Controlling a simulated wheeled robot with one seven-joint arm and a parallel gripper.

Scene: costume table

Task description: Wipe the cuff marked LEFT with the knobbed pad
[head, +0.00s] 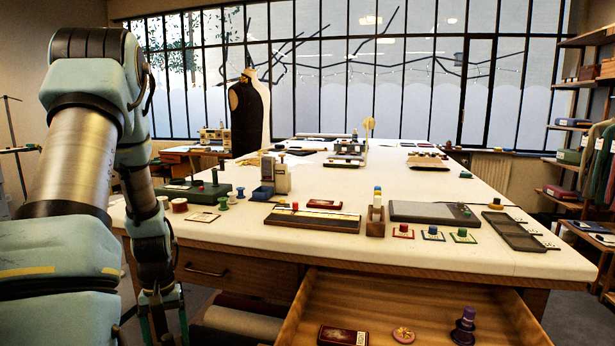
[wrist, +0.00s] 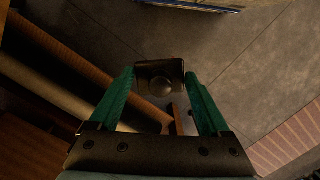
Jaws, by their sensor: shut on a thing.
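My gripper (wrist: 161,76) is shut on a dark, squarish pad with a round knob in its middle, the knobbed pad (wrist: 148,70). The pad sits between the tips of the green fingers, with floor behind it. In the head view my gripper (head: 165,320) hangs low at the left, beside the table's front, below the tabletop. Its fingertips and the pad are cut off there by the lower edge. I cannot make out a cuff marked LEFT in either view.
A long white-topped table (head: 270,238) holds many small items along its near edge. An open drawer (head: 400,300) juts out at the front, holding a dark red box (head: 342,336), a round badge (head: 403,334) and a purple knobbed piece (head: 463,328). Rolls (head: 240,322) lie below the table.

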